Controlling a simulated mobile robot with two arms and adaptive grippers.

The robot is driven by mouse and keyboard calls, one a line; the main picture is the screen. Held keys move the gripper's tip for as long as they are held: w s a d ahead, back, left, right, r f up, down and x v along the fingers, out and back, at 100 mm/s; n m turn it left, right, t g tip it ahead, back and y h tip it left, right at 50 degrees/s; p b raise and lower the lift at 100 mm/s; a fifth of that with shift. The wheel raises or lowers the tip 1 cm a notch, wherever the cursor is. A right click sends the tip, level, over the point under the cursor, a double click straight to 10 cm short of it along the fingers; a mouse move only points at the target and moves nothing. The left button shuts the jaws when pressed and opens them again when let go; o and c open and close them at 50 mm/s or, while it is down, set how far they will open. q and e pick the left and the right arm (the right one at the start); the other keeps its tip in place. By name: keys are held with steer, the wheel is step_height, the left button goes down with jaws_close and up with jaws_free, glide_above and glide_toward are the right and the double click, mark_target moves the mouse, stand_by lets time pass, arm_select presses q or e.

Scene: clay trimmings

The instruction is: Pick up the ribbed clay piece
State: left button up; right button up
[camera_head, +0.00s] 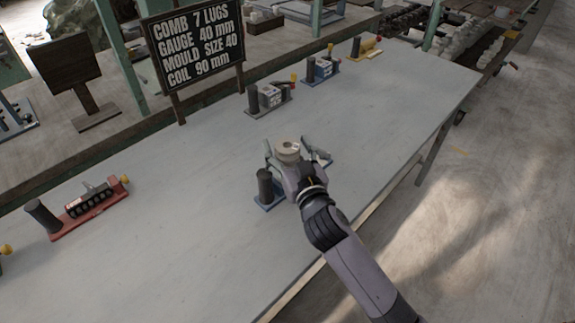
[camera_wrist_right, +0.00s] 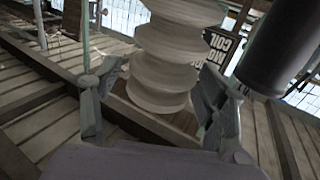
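The ribbed clay piece (camera_head: 287,147) is pale, with a round top and a hole in its middle. In the wrist view it shows as a stack of rounded ribs (camera_wrist_right: 163,58), its upper end cut off by the frame. My right gripper (camera_head: 292,152) is open, with one finger on each side of the piece. In the wrist view the gripper (camera_wrist_right: 157,95) shows gaps between both fingers and the ribs. My right arm hides the piece's lower part in the head view. My left gripper is not in view.
A dark cylinder (camera_head: 265,185) on a blue base (camera_head: 269,205) stands close left of my right gripper; it looms at right in the wrist view (camera_wrist_right: 285,42). A red stand (camera_head: 88,209) and several others line the grey table (camera_head: 190,235). A lettered sign (camera_head: 197,47) stands behind.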

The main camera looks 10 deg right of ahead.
jaws_close()
steer(key=shift+r, duration=0.1)
stand_by(0.8)
